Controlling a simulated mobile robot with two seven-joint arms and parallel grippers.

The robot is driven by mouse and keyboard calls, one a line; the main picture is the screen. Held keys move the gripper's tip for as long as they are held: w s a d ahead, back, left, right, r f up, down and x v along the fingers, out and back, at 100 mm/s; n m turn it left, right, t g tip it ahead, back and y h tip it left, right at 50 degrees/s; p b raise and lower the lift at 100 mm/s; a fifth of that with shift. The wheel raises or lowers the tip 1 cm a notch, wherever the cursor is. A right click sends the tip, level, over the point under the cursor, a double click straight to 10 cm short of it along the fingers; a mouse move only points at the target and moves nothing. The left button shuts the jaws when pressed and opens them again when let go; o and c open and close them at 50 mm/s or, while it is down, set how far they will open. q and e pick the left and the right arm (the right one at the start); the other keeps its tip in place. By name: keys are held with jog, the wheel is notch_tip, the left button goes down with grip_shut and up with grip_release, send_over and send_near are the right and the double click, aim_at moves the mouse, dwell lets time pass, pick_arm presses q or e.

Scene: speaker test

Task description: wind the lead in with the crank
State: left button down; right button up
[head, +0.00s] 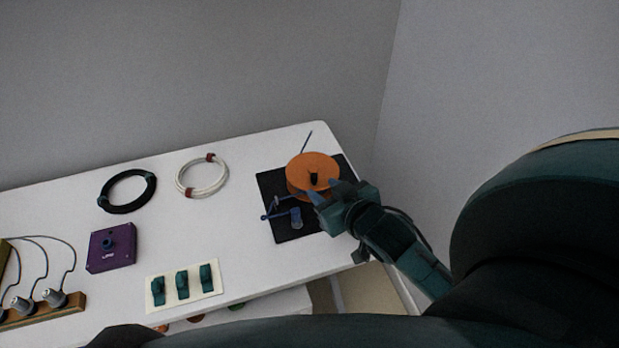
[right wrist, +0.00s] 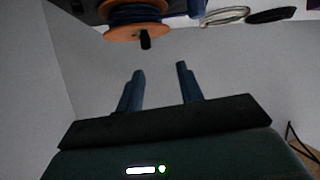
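An orange reel (head: 305,163) stands on a black base plate (head: 269,186) at the right end of the table. It has a black crank knob (head: 314,179) on its face. Blue lead shows wound behind the orange flange in the right wrist view (right wrist: 130,14). A thin blue length (head: 307,141) sticks out behind the reel. My right gripper (head: 327,192) is at the reel's front right. In the right wrist view its fingers (right wrist: 161,75) are apart with nothing between them, and the knob (right wrist: 145,40) is beyond the fingertips. My left gripper is out of view.
A blue fitting (head: 295,216) sits on the plate's front. A black coil (head: 128,191), a white coil (head: 201,177), a purple box (head: 112,247), a panel of green clips (head: 182,284) and a power strip (head: 50,308) lie to the left. A wall stands close behind.

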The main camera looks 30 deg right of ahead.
aim_at(316, 176)
jog(key=shift+m+h, duration=0.3)
jog(key=shift+m, duration=0.5)
jog(key=x, duration=0.4)
jog(key=d+x, duration=0.1)
jog(key=x, duration=0.7)
jog(key=shift+s+d+f+b, duration=0.2)
jog(key=shift+d+f+b, duration=0.1)
jog(key=shift+d+f, duration=0.1)
grip_shut()
